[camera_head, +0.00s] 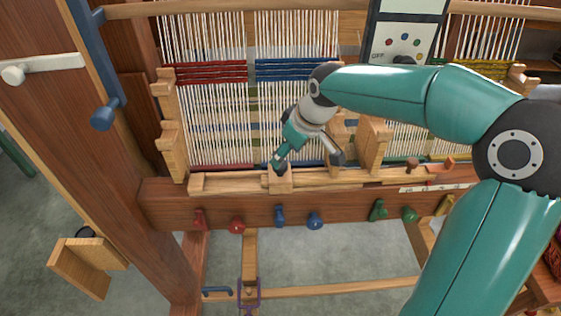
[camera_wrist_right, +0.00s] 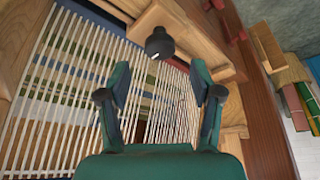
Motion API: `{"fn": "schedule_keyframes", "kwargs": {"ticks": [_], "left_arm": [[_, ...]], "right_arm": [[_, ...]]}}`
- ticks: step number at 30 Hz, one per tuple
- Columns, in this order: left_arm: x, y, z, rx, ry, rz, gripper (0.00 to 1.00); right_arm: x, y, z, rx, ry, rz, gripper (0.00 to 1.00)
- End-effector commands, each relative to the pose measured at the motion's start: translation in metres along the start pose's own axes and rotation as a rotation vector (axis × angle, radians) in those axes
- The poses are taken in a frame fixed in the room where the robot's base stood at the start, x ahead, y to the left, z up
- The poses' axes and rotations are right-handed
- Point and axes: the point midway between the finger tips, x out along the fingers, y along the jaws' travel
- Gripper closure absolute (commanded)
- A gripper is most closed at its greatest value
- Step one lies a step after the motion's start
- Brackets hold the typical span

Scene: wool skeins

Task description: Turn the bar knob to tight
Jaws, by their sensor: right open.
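A dark round knob (camera_wrist_right: 160,43) with a small white mark stands on a wooden block in the right wrist view. I take it for the bar knob; no lettering shows beside it. My right gripper (camera_wrist_right: 159,72) is open and empty, and the knob shows beyond its fingertips, between their lines. In the head view my right gripper (camera_head: 307,162) hangs over the loom's front wooden bar (camera_head: 230,183), by a light wooden block (camera_head: 281,183). The knob cannot be told clearly from the dark fingertip there. My left gripper is out of view.
White warp threads (camera_head: 215,120) stand behind the gripper. A wooden post (camera_head: 373,145) rises to its right. Several coloured pegs (camera_head: 279,215) line the front beam (camera_head: 340,205). A panel (camera_head: 405,40) with coloured buttons stands at the back.

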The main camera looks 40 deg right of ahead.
Motion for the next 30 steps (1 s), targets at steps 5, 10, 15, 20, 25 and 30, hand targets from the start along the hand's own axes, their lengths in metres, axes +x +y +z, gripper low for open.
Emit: {"fn": "schedule_keyframes", "kwargs": {"ticks": [5,10,15,20,25,30], "left_arm": [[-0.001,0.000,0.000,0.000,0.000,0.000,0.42],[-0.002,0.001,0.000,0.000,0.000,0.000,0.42],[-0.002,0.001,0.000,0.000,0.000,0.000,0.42],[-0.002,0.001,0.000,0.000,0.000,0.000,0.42],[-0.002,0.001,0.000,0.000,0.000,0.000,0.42],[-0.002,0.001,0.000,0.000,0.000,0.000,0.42]], "right_arm": [[0.032,-0.001,0.000,-0.002,-0.004,-0.001,0.35],[0.047,0.000,-0.001,-0.002,-0.001,0.000,0.35],[0.052,0.000,-0.001,-0.002,0.001,0.000,0.35],[0.052,-0.001,-0.001,-0.002,0.001,0.000,0.35],[0.052,-0.001,-0.001,-0.002,0.001,0.000,0.57],[0.052,-0.001,-0.001,-0.003,0.001,0.000,0.85]]}}
